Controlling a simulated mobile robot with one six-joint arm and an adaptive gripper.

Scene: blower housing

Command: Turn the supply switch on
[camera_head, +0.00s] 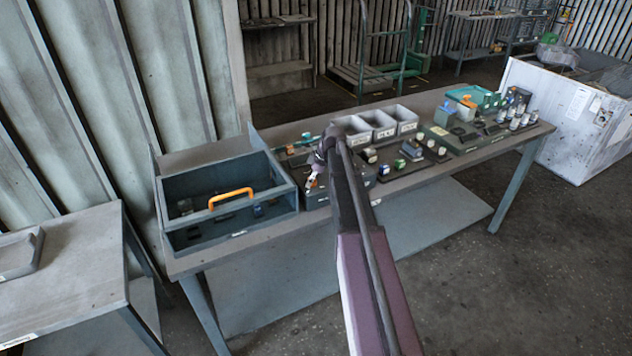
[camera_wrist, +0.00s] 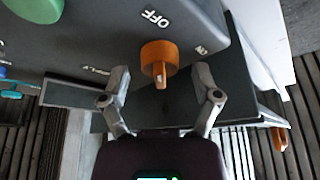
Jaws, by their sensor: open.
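An orange rotary switch (camera_wrist: 158,58) sits on a dark grey panel (camera_wrist: 100,42) in the wrist view. Its handle part points down in the picture. The word OFF is printed above it; smaller marks at its right and lower left are hard to read. My gripper (camera_wrist: 163,82) is open, with one finger on each side of the switch and slightly below it in the picture. I cannot tell whether either finger touches it. In the head view my gripper (camera_head: 312,181) is over the bench beside the open drawer box; the switch is hidden there.
A green round knob (camera_wrist: 38,8) is on the same panel. In the head view a dark open box with an orange handle (camera_head: 231,198) stands left of my gripper. Grey bins (camera_head: 378,124) and several small parts crowd the bench to the right.

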